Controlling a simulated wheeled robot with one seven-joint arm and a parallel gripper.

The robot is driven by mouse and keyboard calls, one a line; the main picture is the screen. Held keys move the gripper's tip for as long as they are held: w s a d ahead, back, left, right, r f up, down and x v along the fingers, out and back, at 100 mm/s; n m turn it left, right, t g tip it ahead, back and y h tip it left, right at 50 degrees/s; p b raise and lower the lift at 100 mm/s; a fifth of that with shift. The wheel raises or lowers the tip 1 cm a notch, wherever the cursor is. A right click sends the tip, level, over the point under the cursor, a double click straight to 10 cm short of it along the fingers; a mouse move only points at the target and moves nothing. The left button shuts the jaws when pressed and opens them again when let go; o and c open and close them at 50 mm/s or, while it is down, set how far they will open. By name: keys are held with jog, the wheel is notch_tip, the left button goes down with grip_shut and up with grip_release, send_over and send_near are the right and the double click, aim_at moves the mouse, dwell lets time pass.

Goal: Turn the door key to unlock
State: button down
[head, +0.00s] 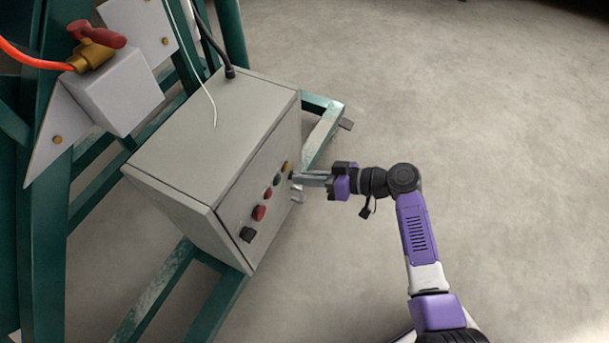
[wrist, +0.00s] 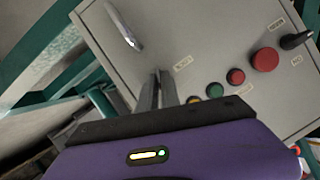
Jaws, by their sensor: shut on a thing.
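The grey control box (head: 180,130) has its door panel facing my arm. My gripper (head: 299,177) reaches to the upper right end of the panel, just past the row of buttons. In the wrist view, the two fingers of my gripper (wrist: 158,78) are close together with their tips at the door face. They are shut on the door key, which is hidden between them. How far the key is turned cannot be seen. A silver door handle (wrist: 125,27) is beside the fingertips and looks apart from them.
The panel carries a green button (wrist: 215,90), a small red button (wrist: 235,76), a large red button (wrist: 265,59) and a black knob (wrist: 296,40). A green steel frame (head: 325,130) surrounds the box. Bare floor (head: 480,130) lies open to the right.

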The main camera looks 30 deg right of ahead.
jog(key=shift+w+d+f+m+g+y, duration=0.15)
jog(key=shift+m+y, duration=0.5)
jog(key=shift+m, duration=0.5)
jog(key=shift+s+m+g+y, duration=0.1)
jog(key=shift+m+y, duration=0.6)
jog(key=shift+m, duration=0.5)
jog(key=shift+w+d+f+m+g+y, duration=0.15)
jog(key=shift+m+y, duration=0.5)
jog(key=shift+m, duration=0.5)
jog(key=c, duration=1.6)
grip_release()
jog(key=shift+o, duration=0.2)
jog(key=shift+s, duration=0.1)
jog(key=p+v, duration=0.1)
jog(key=v, duration=0.6)
jog(key=shift+s+d+p, duration=0.15)
jog(key=shift+d+p, duration=0.15)
jog(key=shift+p, duration=0.1)
